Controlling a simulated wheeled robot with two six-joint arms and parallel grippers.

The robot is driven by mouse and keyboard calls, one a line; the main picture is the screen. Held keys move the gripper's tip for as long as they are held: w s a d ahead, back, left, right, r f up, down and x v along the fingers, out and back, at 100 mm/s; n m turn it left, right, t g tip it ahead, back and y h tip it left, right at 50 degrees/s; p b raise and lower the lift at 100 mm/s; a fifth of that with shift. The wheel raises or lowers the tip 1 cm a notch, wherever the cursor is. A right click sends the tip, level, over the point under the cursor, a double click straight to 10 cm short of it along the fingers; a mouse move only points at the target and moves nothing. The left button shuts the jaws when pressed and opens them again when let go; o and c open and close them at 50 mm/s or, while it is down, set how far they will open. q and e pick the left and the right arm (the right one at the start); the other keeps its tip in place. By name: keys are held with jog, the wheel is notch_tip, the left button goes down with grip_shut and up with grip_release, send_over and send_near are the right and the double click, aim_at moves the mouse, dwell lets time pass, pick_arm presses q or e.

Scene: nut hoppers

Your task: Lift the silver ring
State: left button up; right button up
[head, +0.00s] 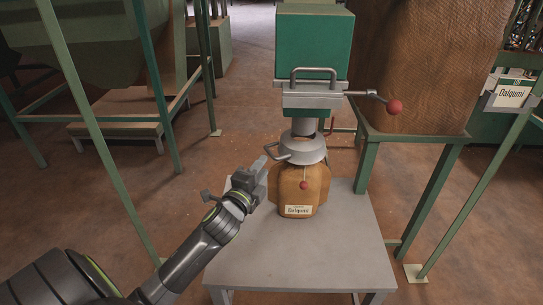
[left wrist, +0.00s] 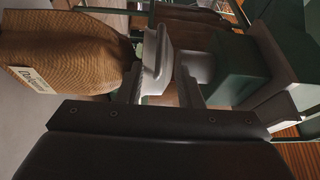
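The silver ring (head: 303,151) is a grey, flared collar with a loop handle on its left side. It sits around the neck of a brown sack (head: 300,188) under the hopper's spout (head: 304,126). In the left wrist view the ring (left wrist: 156,58) shows sideways beside the sack (left wrist: 65,60). My left gripper (head: 263,163) is just left of the ring, close to its handle. Its two fingers look apart in the left wrist view; whether they touch the handle is unclear. My right gripper is not in view.
The sack stands on a grey table (head: 320,250). Above is a green hopper (head: 315,45) with a grey front handle and a red-knobbed lever (head: 393,106) to the right. Green frame posts stand left and right. The front of the table is clear.

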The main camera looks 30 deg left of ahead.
aim_at(271, 153)
pick_arm(q)
jog(key=w, duration=0.4)
jog(key=w+a, duration=0.1)
jog(key=w, duration=0.2)
jog(key=shift+r+b, duration=0.1)
jog(key=shift+b, duration=0.25)
jog(key=shift+c, duration=0.2)
grip_shut()
